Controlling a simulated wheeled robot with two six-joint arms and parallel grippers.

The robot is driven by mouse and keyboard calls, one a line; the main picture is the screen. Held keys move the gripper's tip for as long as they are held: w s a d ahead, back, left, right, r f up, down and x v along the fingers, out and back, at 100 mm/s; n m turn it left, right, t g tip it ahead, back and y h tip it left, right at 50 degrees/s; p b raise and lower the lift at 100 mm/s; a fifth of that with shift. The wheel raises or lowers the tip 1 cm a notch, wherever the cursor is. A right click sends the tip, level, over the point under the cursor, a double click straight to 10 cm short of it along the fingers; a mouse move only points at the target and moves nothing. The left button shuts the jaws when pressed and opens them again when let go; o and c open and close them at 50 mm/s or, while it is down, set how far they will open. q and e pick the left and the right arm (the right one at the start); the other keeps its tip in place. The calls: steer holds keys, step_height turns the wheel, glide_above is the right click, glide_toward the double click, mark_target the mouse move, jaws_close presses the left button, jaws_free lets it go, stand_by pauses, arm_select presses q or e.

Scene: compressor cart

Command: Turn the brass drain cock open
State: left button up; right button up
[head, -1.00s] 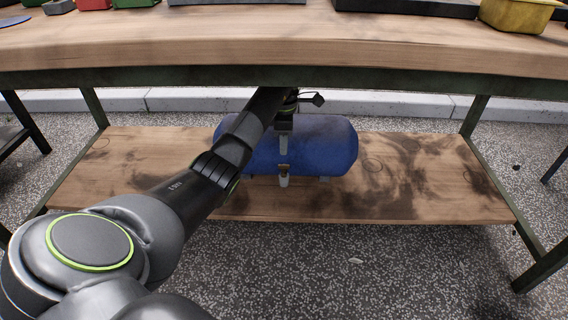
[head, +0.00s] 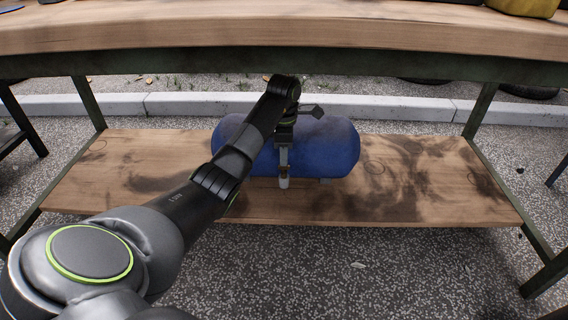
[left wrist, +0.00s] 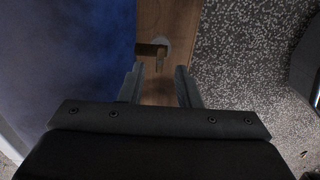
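The blue tank (head: 330,145) lies on its side on the lower shelf. My left gripper (head: 284,170) points down at the front of the tank, its fingers seen edge-on in the head view. In the left wrist view the brass drain cock (left wrist: 150,49) shows as a small bar with a short bent end, before a pale grey round piece (left wrist: 163,45). My left gripper is open there (left wrist: 159,70), and the cock lies just beyond the gap between its fingertips, with nothing gripped. In the head view the fingers hide the cock; a pale piece (head: 284,184) shows below them. My right gripper is out of view.
The wooden lower shelf (head: 430,195) is bare on both sides of the tank. The thick bench top (head: 400,40) overhangs it, with green legs (head: 483,110) at the corners. A dark lever-like part (head: 312,112) stands out near the tank's top.

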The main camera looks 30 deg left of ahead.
arm_select(q)
steer(key=shift+f+b, duration=0.8)
steer(key=shift+f, duration=0.75)
jaws_close()
